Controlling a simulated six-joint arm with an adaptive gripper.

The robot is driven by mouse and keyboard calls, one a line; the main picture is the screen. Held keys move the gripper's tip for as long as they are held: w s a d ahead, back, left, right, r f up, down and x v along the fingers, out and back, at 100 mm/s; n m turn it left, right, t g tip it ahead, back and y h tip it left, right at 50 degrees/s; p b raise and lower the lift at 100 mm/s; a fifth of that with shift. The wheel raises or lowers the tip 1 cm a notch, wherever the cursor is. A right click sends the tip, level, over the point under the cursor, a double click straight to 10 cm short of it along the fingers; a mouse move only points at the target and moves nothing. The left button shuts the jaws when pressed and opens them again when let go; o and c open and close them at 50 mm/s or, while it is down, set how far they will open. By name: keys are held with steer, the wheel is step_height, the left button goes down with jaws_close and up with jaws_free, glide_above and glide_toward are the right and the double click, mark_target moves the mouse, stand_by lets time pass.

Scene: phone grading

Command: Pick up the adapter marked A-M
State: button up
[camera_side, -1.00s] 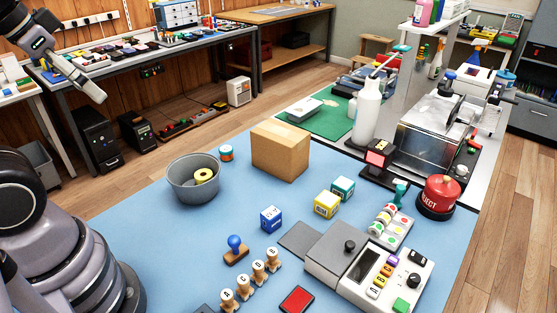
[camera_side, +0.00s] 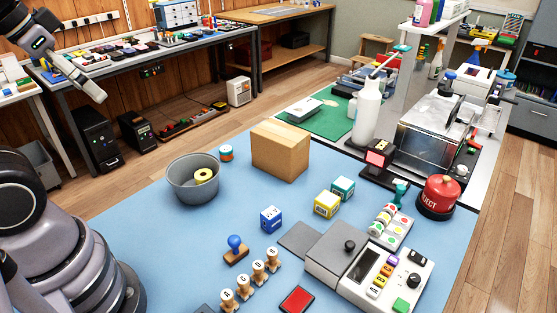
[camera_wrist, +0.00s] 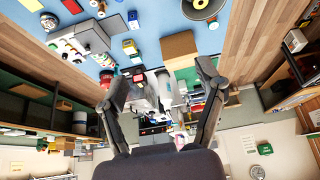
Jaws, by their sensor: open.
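No mark reading A-M is legible in these frames, so I cannot tell which thing is the adapter. Small labelled cubes lie on the blue mat (camera_side: 150,235) in the side view: a blue cube (camera_side: 271,219), a yellow cube (camera_side: 327,204) and a teal cube (camera_side: 343,188). Their lettering is too small to read. In the wrist view my gripper (camera_wrist: 160,80) is open, its two fingers apart with nothing held between them. The mat and its objects show far beyond the fingers, at the top of that view.
A cardboard box (camera_side: 280,152) stands behind the cubes. Several lettered wooden pegs (camera_side: 257,271), a blue-knobbed stamp (camera_side: 236,250), a red pad (camera_side: 297,299) and a control box (camera_side: 350,255) stand nearer. The mat's left middle is clear.

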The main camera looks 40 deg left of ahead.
steer(key=shift+w, duration=0.1)
steer(key=n+t, duration=0.1)
steer(key=t, duration=0.4)
glide_above(271, 212)
steer(key=s, duration=0.1)
step_height(271, 212, down, 27)
steer(key=s+f, duration=0.1)
steer(key=f, duration=0.1)
steer(key=s+f+m+t, duration=0.1)
steer(key=s+f, duration=0.1)
steer(key=f, duration=0.1)
steer(key=s+f+t+h, duration=0.1)
steer(key=f, duration=0.2)
steer(key=shift+s+a+m, duration=0.3)
steer(key=shift+s+m, duration=0.05)
steer(key=shift+m, duration=0.05)
steer(key=shift+s+f+t, duration=0.3)
steer(key=shift+f+t, duration=0.05)
steer(key=shift+t, duration=0.05)
steer(key=x, duration=0.7)
steer(key=shift+w+d, duration=0.1)
steer(key=shift+w, duration=0.05)
